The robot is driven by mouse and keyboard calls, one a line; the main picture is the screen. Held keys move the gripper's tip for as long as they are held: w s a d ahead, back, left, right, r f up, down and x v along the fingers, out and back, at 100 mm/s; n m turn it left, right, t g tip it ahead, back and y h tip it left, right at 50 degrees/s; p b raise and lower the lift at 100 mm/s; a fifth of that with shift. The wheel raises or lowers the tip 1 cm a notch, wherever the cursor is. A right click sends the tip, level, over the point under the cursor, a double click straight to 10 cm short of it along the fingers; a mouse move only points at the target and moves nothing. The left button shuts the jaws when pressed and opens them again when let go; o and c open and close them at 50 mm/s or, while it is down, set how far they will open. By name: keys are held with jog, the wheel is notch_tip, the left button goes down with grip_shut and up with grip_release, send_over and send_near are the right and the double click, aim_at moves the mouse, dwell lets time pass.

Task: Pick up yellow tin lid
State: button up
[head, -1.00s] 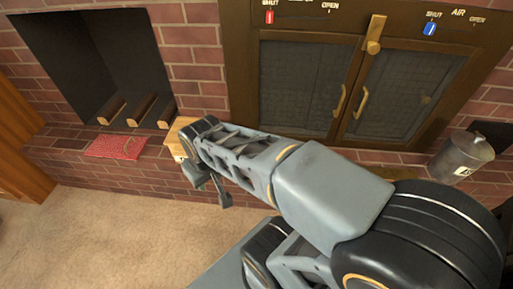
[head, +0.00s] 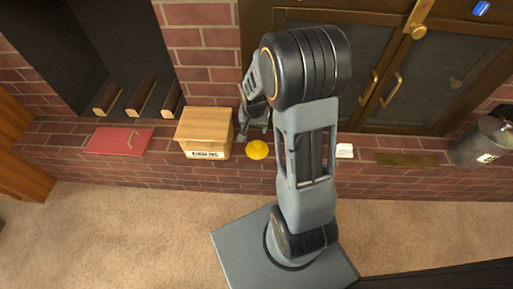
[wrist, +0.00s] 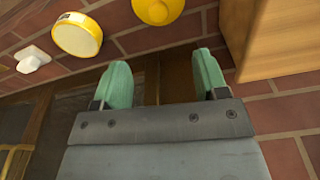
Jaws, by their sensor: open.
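The yellow tin lid (head: 257,149) lies on the brick ledge, just right of the wooden box. It also shows at the top edge of the wrist view (wrist: 158,10), partly cut off, with a round knob. My gripper (wrist: 163,78) is open and empty, its two green fingers apart. In the wrist view the lid is beyond the fingertips, roughly in line with the gap between them. In the head view my gripper (head: 253,122) is just above the lid in the picture, partly hidden by my arm.
The wooden box (head: 205,130) stands close beside the lid. A yellow-and-white round tin (wrist: 78,36) and a white item (wrist: 32,60) are on the lid's other side. A red cloth (head: 119,141) and a metal canister (head: 483,142) are farther along the ledge. Cabinet doors (head: 395,80) stand behind.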

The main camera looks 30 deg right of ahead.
jog(key=b, duration=0.3)
send_near(257, 144)
jog(key=shift+m, duration=0.4)
jog(key=f, duration=0.5)
jog(key=shift+w+d+f, duration=0.15)
jog(key=shift+w+d, duration=0.1)
jog(key=shift+w, duration=0.1)
jog(key=shift+w+d+f+b, duration=0.15)
jog(key=shift+f+b, duration=0.7)
jog(key=shift+f, duration=0.5)
jog(key=shift+w+d+f+b, duration=0.15)
jog(key=shift+f+b, duration=0.65)
jog(key=shift+f, duration=0.5)
jog(key=shift+c, duration=0.4)
jog(key=shift+r, duration=0.1)
jog(key=c, duration=0.9)
